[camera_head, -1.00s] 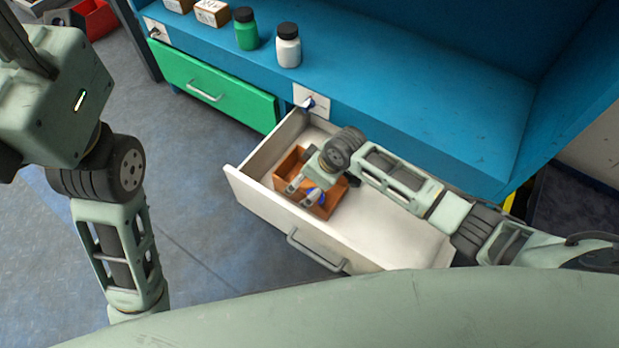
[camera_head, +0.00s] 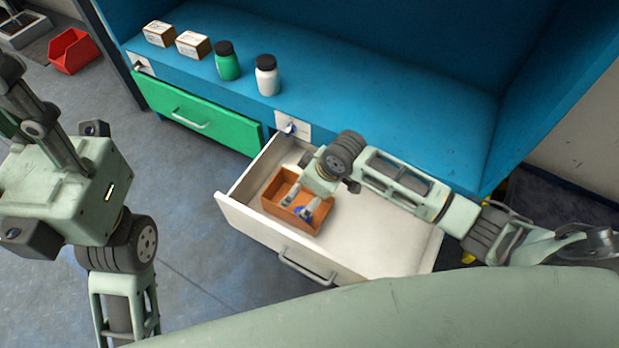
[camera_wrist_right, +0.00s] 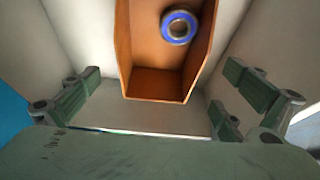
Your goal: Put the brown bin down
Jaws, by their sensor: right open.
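The brown bin (camera_head: 268,205) is an open-topped box inside the white drawer (camera_head: 245,222), towards its left end. It appears upright on the drawer floor. A ring-shaped blue part (camera_wrist_right: 180,27) lies inside the bin; it is partly hidden by my gripper in the head view. My right gripper (camera_head: 297,204) is over the right part of the bin. In the right wrist view, its fingers are spread wide either side of the bin (camera_wrist_right: 157,86), with gaps to both walls. My left arm stands at the left; the fingers of its gripper (camera_head: 65,195) cannot be made out.
The pulled-out drawer has a bare floor right of the bin. A shut green drawer (camera_head: 185,108) is to its left. On the blue counter (camera_head: 400,125) stand a green bottle (camera_head: 228,66), a white bottle (camera_head: 266,78) and two small boxes. A red bin (camera_head: 72,52) is at the far left.

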